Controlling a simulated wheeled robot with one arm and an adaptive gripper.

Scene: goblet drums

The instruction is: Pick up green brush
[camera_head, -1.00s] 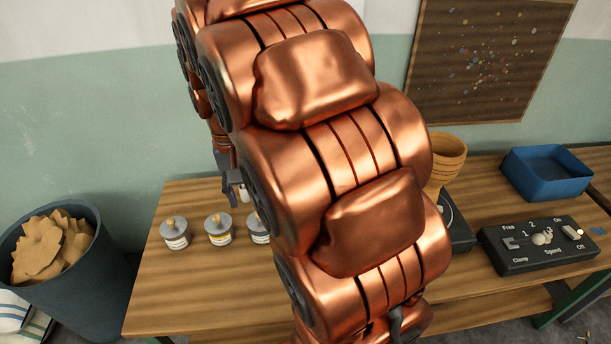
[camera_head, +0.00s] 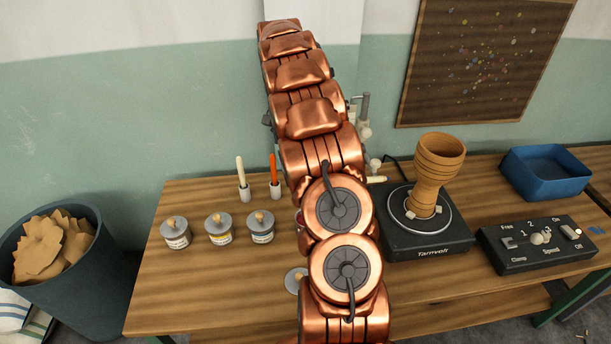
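No clearly green brush shows. A pale cream upright brush (camera_head: 240,172) stands in a small white holder at the back left of the table, and an orange-red brush (camera_head: 273,170) stands in another holder to its right. A pale yellowish stick end (camera_head: 377,180) pokes out right of my arm; I cannot tell whether it is a brush. My copper arm rises through the middle and hides the table behind it. My gripper cannot be made out; it is apparently hidden behind the arm.
Three lidded pots, including the middle one (camera_head: 219,229), stand left of my arm. A clay goblet (camera_head: 436,175) stands on a black turntable (camera_head: 432,236). A control box (camera_head: 538,244) and blue tray (camera_head: 547,174) are at right. The table's (camera_head: 190,290) front left is clear.

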